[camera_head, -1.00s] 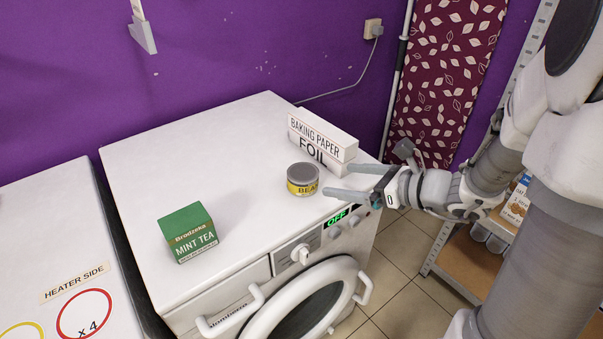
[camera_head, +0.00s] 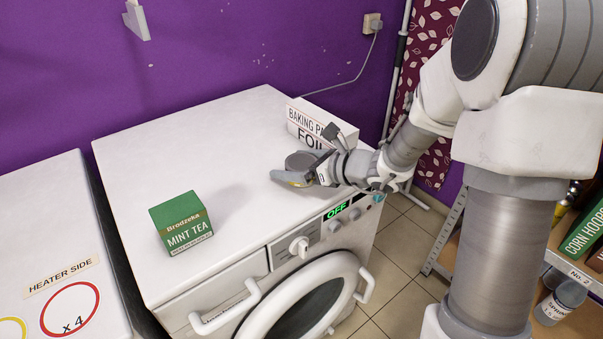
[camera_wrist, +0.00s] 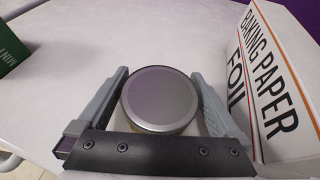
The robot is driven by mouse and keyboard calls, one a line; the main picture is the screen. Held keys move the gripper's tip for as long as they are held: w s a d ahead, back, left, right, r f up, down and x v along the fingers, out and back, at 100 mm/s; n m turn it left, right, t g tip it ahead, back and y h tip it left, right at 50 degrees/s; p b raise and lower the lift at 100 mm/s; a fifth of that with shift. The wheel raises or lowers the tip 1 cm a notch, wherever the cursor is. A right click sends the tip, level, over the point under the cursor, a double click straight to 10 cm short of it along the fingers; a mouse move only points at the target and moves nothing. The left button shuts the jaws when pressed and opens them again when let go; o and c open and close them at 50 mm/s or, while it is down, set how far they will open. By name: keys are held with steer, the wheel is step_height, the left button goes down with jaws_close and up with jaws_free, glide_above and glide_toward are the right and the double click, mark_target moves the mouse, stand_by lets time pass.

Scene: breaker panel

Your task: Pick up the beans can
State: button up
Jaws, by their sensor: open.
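The beans can (camera_head: 299,161) stands upright on top of the white washing machine (camera_head: 190,125), near its right front part. In the wrist view its round grey lid (camera_wrist: 160,99) lies between the two fingers of my gripper (camera_wrist: 162,90). The fingers are open, one on each side of the can. Small gaps seem to show beside the lid, but I cannot tell if either finger touches. In the head view my gripper (camera_head: 290,168) comes from the right at the can's height and hides most of its yellow label.
The baking paper and foil box (camera_head: 318,124) stands just behind the can; it is close beside the right finger in the wrist view (camera_wrist: 268,85). A green mint tea box (camera_head: 181,222) stands at the left. The machine top between them is clear.

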mark_target(296, 157)
steer(key=shift+w+a+f, duration=0.2)
steer(key=shift+w+a, duration=0.1)
steer(key=shift+a, duration=0.1)
steer(key=c, duration=1.3)
steer(key=shift+r, duration=0.15)
steer(key=shift+r+p, duration=0.35)
steer(key=shift+r, duration=0.25)
steer(key=r+p, duration=0.1)
steer(key=r, duration=0.1)
steer(key=d+r, duration=0.1)
steer(key=shift+s+d+r+p, duration=0.1)
steer(key=shift+r+p, duration=0.25)
steer(key=shift+r, duration=0.05)
steer(key=s+d+r+p, duration=0.3)
steer(key=d+r, duration=0.2)
steer(key=d, duration=0.5)
steer(key=shift+r, duration=0.4)
steer(key=shift+s, duration=0.1)
steer(key=shift+r+p, duration=2.2)
steer(key=shift+r, duration=0.3)
